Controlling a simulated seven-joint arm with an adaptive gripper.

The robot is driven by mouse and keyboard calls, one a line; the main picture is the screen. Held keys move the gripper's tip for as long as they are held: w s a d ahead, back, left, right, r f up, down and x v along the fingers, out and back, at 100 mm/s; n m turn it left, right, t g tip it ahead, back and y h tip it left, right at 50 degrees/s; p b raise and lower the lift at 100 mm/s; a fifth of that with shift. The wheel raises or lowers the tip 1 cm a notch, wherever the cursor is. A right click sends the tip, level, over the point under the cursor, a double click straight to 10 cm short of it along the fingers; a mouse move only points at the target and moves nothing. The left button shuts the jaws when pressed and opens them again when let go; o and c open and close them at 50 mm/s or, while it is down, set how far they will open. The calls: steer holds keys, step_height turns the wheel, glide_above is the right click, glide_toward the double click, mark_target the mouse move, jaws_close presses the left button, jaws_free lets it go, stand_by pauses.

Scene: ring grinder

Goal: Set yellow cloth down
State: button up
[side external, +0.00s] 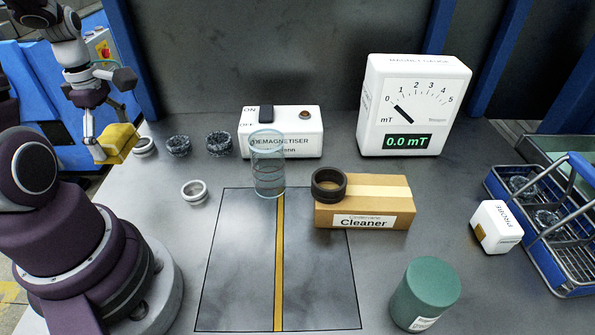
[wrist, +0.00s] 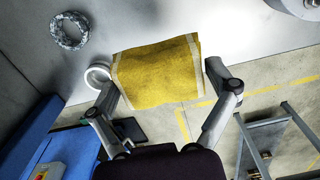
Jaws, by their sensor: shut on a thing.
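The yellow cloth (wrist: 158,75) with pale edge stripes is held between the fingers of my gripper (wrist: 165,90) in the wrist view. In the side external view the cloth (side external: 118,143) hangs from my gripper (side external: 103,135) at the left edge of the workbench. My gripper is shut on it. The cloth appears to be held above the bench, with floor showing beyond it in the wrist view. It partly covers a pale ring (side external: 143,146) behind it in the side external view.
Two dark, rough rings (side external: 178,146) (side external: 219,143) stand near the cloth, and a pale ring (side external: 194,193) lies nearer. A glass cylinder (side external: 268,165), demagnetiser (side external: 300,145), cleaner box (side external: 375,193) with a dark ring (side external: 328,184), and green canister (side external: 424,293) stand farther right. The marked mat (side external: 235,275) is mostly bare.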

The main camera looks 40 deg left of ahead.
step_height(320, 180, up, 5)
steer(key=shift+r, duration=0.1)
steer(key=w+d+m, duration=0.4)
steer(key=w+d, duration=0.3)
steer(key=m, duration=1.4)
glide_above(264, 302)
step_height(264, 302, down, 15)
steer(key=shift+r, duration=0.1)
